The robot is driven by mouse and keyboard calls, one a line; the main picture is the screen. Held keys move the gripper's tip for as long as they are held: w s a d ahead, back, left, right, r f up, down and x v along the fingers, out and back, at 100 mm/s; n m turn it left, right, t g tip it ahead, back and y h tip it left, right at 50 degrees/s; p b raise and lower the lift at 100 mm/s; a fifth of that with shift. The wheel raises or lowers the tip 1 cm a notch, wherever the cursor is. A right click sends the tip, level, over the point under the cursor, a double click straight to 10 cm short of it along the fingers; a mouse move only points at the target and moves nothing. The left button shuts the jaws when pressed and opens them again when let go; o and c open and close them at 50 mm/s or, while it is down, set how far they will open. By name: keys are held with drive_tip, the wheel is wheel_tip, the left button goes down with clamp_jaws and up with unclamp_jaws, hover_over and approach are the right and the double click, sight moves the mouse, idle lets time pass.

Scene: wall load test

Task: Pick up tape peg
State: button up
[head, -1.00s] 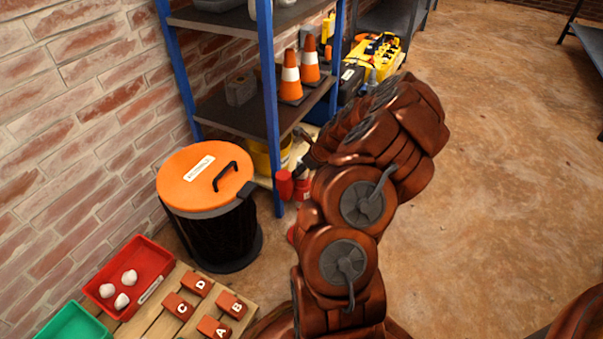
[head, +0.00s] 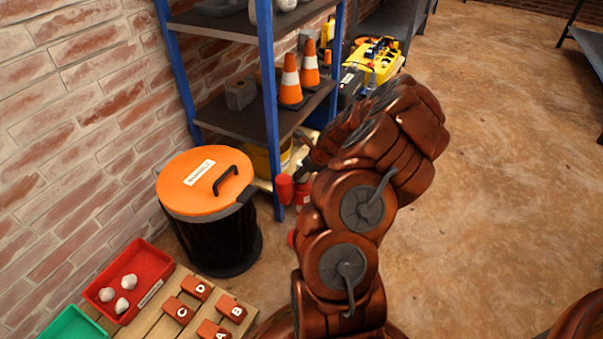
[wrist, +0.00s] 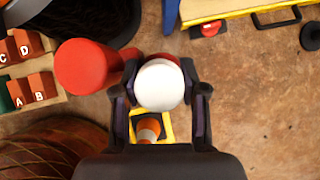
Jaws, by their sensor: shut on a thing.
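In the wrist view my gripper (wrist: 160,75) is shut on a round, white-topped thing (wrist: 160,86) with some red at its edge. I take it to be the tape peg; no tape can be made out. A larger red cylinder (wrist: 82,66) is just left of the fingers, with a smaller red part between it and the left finger. Whether these red parts join the held thing I cannot tell. In the head view my arm hides most of the gripper, and red cylindrical shapes (head: 284,188) show beside it, near the shelf post.
A black bin with an orange lid (head: 205,180) stands left of the blue-posted shelf (head: 272,100). A pallet (head: 150,322) bears lettered red blocks (head: 196,287) and a red tray (head: 130,270). A cone (wrist: 148,128) shows below the gripper. Floor at right is clear.

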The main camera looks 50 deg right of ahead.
drive_tip(key=r, duration=0.1)
drive_tip(key=r+p, duration=0.2)
drive_tip(key=shift+s+r, duration=0.3)
drive_tip(key=s+a+r+p, duration=0.1)
drive_tip(key=s+p, duration=0.2)
drive_tip(key=s, duration=1.2)
drive_tip(key=shift+s+p, duration=0.15)
drive_tip(key=shift+p, duration=0.15)
